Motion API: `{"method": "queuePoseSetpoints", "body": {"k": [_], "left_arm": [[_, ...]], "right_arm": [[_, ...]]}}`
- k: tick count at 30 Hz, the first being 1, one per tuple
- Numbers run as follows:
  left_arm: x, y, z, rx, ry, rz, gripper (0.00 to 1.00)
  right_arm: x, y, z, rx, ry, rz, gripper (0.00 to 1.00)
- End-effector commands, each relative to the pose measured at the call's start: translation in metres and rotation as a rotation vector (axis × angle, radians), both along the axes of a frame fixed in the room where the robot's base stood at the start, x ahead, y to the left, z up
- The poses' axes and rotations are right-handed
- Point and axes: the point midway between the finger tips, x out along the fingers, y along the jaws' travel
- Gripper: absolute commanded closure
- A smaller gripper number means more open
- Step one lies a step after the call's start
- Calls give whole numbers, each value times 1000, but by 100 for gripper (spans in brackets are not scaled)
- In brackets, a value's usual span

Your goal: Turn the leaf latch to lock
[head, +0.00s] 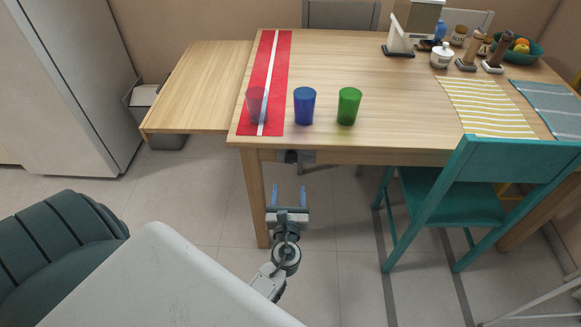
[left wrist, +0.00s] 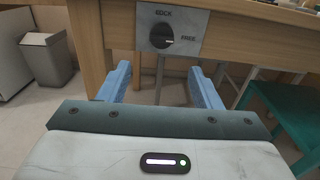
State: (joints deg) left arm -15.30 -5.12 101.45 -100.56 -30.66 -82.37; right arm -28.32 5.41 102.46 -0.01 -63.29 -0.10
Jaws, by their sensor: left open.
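The leaf latch is a dark round knob (left wrist: 162,37) on a grey plate (left wrist: 190,22) fixed to the table's wooden apron. The plate reads LOCK above the knob and FREE to its right. A pale mark on the knob points right, toward FREE. In the head view the latch is small, under the table's front edge. The table leaf (head: 193,85) sticks out at the left end of the table and looks about level. My left gripper (head: 288,194) is open and empty, its blue fingers pointing at the apron, below and short of the knob. My right gripper is out of view.
The table (head: 400,105) carries a red runner (head: 273,65), a red cup (head: 256,104), a blue cup (head: 304,106) and a green cup (head: 348,106) near the front edge. A teal chair (head: 455,190) stands at the right. A bin (head: 166,139) stands under the leaf.

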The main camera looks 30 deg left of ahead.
Motion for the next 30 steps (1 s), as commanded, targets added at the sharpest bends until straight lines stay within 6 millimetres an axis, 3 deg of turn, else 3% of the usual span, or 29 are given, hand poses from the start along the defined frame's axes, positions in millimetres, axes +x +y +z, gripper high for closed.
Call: {"method": "queuePoseSetpoints", "body": {"k": [18, 30], "left_arm": [[82, 49, 4, 19, 0, -1, 42], [91, 56, 3, 17, 0, 0, 42]], "right_arm": [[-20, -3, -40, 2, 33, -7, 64], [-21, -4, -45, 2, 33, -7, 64]]}}
